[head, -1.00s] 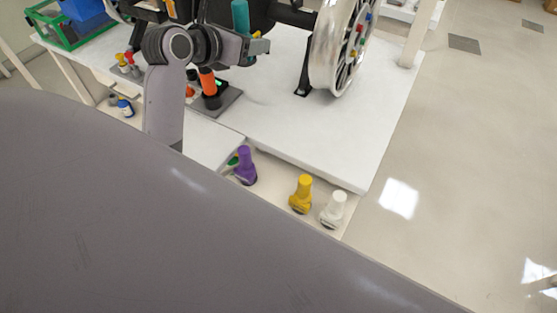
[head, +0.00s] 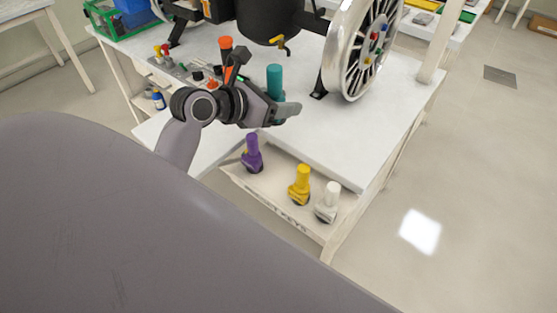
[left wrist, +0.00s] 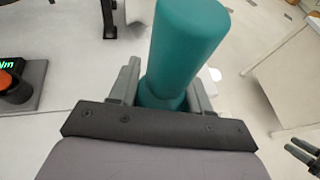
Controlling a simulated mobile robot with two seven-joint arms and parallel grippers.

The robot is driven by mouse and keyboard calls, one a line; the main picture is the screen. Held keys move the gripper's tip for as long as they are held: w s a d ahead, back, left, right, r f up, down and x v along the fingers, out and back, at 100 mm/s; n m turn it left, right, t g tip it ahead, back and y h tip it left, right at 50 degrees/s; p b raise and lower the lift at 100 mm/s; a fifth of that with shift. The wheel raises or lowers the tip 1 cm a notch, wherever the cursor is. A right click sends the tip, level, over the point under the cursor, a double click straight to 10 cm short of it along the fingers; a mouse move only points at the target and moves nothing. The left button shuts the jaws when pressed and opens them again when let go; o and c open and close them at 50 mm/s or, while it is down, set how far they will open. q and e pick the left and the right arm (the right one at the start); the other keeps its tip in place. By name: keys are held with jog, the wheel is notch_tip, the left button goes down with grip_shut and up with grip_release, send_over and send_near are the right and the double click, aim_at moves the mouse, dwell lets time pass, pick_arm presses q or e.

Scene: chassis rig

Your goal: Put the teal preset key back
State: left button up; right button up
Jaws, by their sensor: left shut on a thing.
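The teal preset key (head: 275,80) is upright in my left gripper (head: 284,112), which is shut on it above the white bench. In the left wrist view the key (left wrist: 183,50) stands between the fingers (left wrist: 160,88) and leans slightly right. The key tray (head: 272,196), with partly readable lettering on its front, is below and nearer than the gripper. It holds a purple key (head: 252,155), a yellow key (head: 300,182) and a white key (head: 328,203). A bare gap shows between purple and yellow.
An orange upright tool (head: 226,46) stands behind my left gripper; a dark base with a green display (left wrist: 12,82) shows in the wrist view. A spoked silver wheel (head: 341,48) and a black drum (head: 268,20) stand behind.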

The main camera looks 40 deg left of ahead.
pick_arm(q)
jog(key=shift+s+d+f, duration=0.25)
jog(key=shift+s+d, duration=0.15)
jog(key=b, duration=0.6)
send_over(282, 179)
notch_tip(282, 179, down, 16)
jog(key=shift+r, duration=0.2)
notch_tip(282, 179, down, 5)
jog(key=shift+r+b, duration=0.2)
jog(key=shift+b, duration=0.5)
pick_arm(e)
jog(key=shift+y, duration=0.3)
jog(key=f, duration=0.4)
jog(key=shift+w+a+f, duration=0.25)
jog(key=shift+w+a, duration=0.05)
jog(key=shift+w, duration=0.1)
pick_arm(q)
jog(key=o, duration=1)
jog(key=shift+s+f, duration=0.1)
pick_arm(e)
jog(key=shift+a, duration=0.1)
